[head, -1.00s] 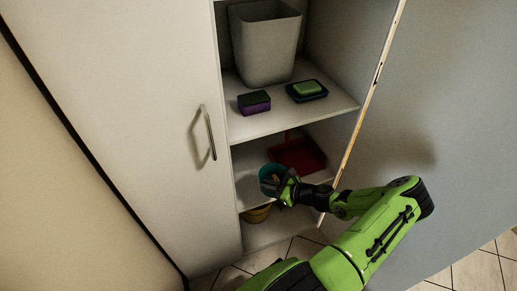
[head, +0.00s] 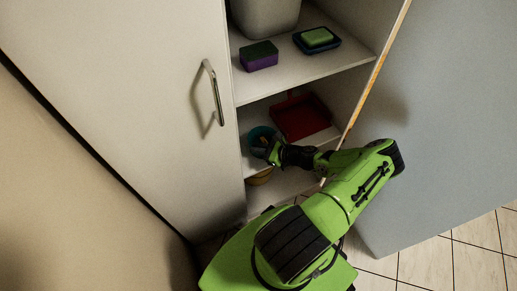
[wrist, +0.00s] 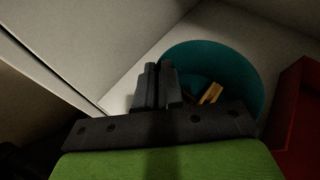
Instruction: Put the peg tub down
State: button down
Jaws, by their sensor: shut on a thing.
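The peg tub (head: 261,133) is a small round teal tub on the left part of the cabinet's middle shelf, beside the red dustpan. In the wrist view the tub (wrist: 228,62) shows its teal inner wall, with a yellowish-brown peg or pegs inside. My gripper (head: 270,150) reaches into the cabinet from the front right. In the wrist view my gripper (wrist: 158,82) is shut on the tub's near wall. The tub looks upright. I cannot tell whether its base touches the shelf (wrist: 185,35), because my gripper hides the lower part.
The red dustpan (head: 300,116) lies right of the tub. The shelf above holds a purple-and-green sponge (head: 259,56), a green soap in a dark dish (head: 317,40) and a pale bin (head: 265,14). A yellow bowl (head: 260,177) is below. A closed door is left, an open one right.

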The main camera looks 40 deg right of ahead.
jog(key=shift+r, duration=0.15)
jog(key=c, duration=1.3)
grip_release()
jog(key=p+v, duration=0.2)
jog(key=v, duration=1)
jog(key=shift+s+p, duration=0.1)
jog(key=shift+p, duration=0.3)
